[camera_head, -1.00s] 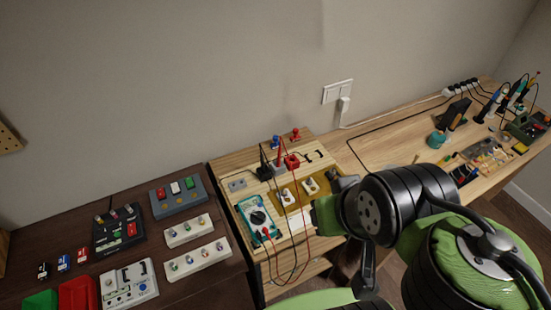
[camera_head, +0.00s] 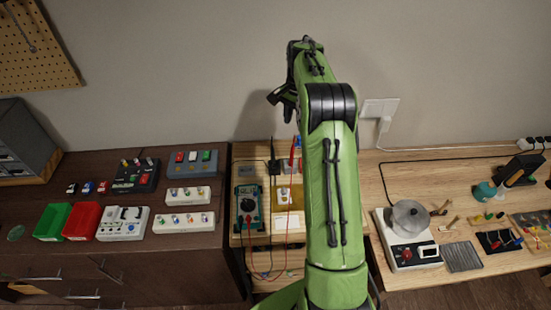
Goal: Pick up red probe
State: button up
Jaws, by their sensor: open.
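The red probe (camera_head: 292,155) stands upright at the back of the light wooden bench, just left of my green arm, with its red lead running down toward the multimeter. A black probe (camera_head: 272,152) stands upright to its left. The teal-edged multimeter (camera_head: 248,207) lies in front of them, to the left. My gripper (camera_head: 276,98) is dark and small in view, high near the wall and above the probes in the picture. It is open and apart from the red probe. My arm hides the area right of the probe.
A dark bench on the left holds a green bin (camera_head: 52,221), a red bin (camera_head: 82,221) and several switch boxes. On the right bench are a pot on a hot plate (camera_head: 405,250) and tools. A wall socket (camera_head: 380,107) is behind my arm.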

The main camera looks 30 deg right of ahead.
send_over(291, 165)
jog(key=f, duration=1)
jog(key=shift+w+d+f+b, duration=0.15)
jog(key=shift+w+b, duration=0.1)
jog(key=shift+b, duration=0.15)
notch_tip(291, 165, down, 6)
grip_shut()
